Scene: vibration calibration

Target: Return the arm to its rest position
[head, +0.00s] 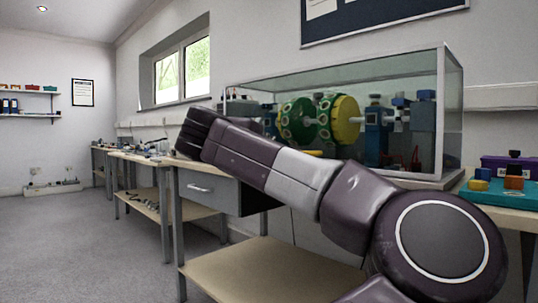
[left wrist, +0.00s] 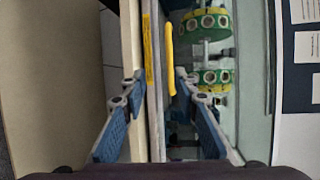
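One of my arms, dark purple with a pale grey band, crosses the head view from the lower right up to the left, in front of the glass case. Its dark far end is near the bench's left part; no gripper fingers can be made out there. In the left wrist view my left gripper (left wrist: 158,84) is open. Its two blue-padded fingers are spread apart with nothing held between them. The glass case (head: 452,110) is beyond the fingers. My right gripper is not in view.
The case stands on the bench and holds green and yellow discs (head: 345,118) and blue mounts. A purple box (head: 510,168) and a teal tray (head: 490,192) are at the right. More benches (head: 150,158) line the wall; the floor (head: 70,245) at left is clear.

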